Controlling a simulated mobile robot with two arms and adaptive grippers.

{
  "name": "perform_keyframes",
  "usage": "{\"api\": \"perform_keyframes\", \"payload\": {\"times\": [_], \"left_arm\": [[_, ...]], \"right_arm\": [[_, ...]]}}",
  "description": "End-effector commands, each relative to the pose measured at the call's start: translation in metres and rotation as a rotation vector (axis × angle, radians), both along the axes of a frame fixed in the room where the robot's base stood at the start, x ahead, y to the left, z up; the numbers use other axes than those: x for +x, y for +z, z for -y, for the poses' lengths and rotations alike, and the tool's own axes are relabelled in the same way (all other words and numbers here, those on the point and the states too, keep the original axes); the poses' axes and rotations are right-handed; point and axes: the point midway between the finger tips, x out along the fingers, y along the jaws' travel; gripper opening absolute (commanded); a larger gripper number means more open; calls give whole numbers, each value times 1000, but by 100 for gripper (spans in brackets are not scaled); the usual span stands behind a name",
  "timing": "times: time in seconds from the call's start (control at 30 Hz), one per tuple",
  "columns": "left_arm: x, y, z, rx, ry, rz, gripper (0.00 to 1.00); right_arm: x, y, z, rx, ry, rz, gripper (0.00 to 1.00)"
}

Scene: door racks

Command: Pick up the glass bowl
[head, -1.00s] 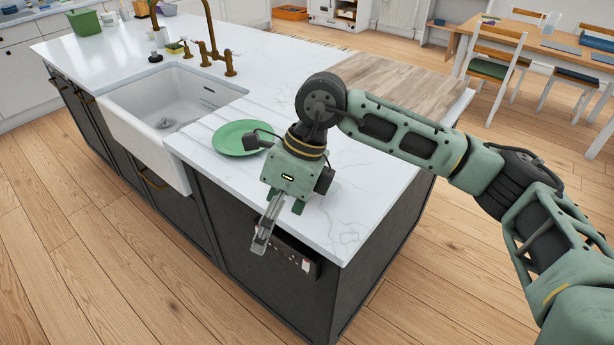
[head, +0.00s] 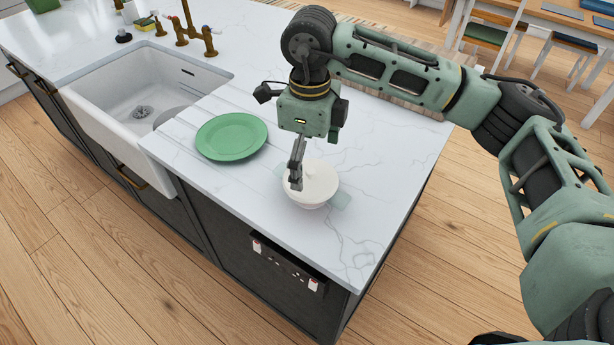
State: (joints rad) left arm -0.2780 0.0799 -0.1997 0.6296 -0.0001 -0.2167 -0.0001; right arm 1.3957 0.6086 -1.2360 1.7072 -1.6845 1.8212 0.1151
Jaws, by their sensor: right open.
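A whitish round bowl (head: 318,190) stands on the white marble counter near its front right corner. Pale, see-through greenish patches show at its left and right sides; I cannot tell whether they belong to it. My right gripper (head: 296,182) points down in front of the bowl's left part and hides some of it. Its fingers are open and look empty. I cannot tell whether the fingertips touch the bowl. My left gripper is out of view.
A green plate (head: 232,137) lies on the counter left of the bowl. A white sink (head: 140,95) with brass taps (head: 208,42) is farther left. The marble counter (head: 370,220) is clear right of the bowl. Its front edge drops to dark cabinets.

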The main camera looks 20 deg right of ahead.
Motion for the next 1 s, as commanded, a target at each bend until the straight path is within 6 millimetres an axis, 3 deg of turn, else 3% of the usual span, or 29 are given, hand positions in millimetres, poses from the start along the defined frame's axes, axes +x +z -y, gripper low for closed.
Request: {"api": "perform_keyframes", "payload": {"times": [0.1,0.3,0.5,0.63,0.73,1.0], "left_arm": [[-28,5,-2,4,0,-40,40],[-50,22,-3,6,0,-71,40],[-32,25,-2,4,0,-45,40],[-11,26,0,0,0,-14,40],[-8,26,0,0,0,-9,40],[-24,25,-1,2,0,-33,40]], "right_arm": [[0,-12,0,0,0,-3,100],[5,-39,1,-1,0,-4,100],[6,-60,1,1,0,-1,100],[6,-62,1,1,0,2,100],[6,-62,1,0,0,1,99],[6,-61,1,1,0,1,76]]}}
